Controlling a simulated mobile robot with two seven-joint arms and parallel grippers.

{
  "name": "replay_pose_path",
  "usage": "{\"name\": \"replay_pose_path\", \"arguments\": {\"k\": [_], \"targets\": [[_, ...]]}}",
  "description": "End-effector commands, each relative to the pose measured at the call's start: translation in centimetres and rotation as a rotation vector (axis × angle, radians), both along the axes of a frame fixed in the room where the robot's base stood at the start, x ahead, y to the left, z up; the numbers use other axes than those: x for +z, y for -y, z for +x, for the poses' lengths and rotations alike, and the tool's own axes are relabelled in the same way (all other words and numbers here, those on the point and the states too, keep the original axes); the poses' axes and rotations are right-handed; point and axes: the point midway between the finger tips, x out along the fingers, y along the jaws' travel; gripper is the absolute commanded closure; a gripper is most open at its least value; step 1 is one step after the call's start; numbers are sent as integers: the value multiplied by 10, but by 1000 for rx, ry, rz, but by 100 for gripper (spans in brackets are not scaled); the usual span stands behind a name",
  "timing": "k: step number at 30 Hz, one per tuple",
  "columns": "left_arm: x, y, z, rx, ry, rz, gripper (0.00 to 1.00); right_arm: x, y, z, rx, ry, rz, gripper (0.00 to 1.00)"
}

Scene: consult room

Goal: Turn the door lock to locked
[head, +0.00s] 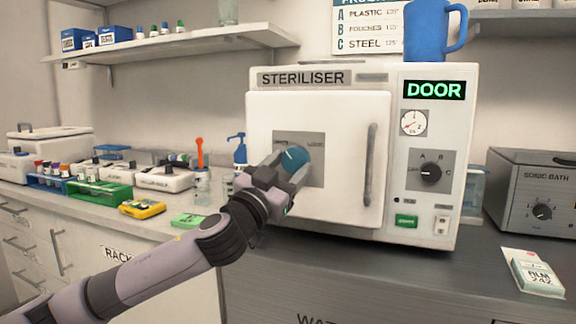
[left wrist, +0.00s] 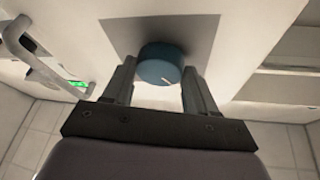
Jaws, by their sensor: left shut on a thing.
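The door lock is a round blue knob (head: 296,157) on a grey plate (head: 316,172) on the steriliser's white door (head: 345,115). The door looks closed. The knob's pale mark points up and left in the head view; small words on the plate are too blurred to read surely. My left gripper (head: 290,166) is shut on the knob, one finger on each side. In the left wrist view the knob (left wrist: 160,62) sits between the fingertips (left wrist: 160,78), with its pale mark toward the gripper. My right gripper is not in view.
A vertical door handle (head: 370,165) stands right of the knob. The steriliser's panel has a lit DOOR sign (head: 434,90) and a black dial (head: 430,172). A blue mug (head: 430,32) stands on top. A blue pump bottle (head: 240,150) and racks are left; a sonic bath (head: 535,190) is right.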

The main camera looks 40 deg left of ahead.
Motion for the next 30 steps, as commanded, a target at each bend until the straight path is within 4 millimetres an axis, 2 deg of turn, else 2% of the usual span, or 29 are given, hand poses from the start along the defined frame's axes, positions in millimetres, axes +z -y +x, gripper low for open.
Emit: {"name": "replay_pose_path", "arguments": {"k": [11, 18, 30], "targets": [[8, -3, -1, -1, -80, 317, 73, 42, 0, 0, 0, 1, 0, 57], [12, -4, -1, -2, -134, 539, 73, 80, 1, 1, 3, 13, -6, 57], [18, -6, -2, -3, -222, 906, 73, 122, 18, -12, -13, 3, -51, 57]]}}
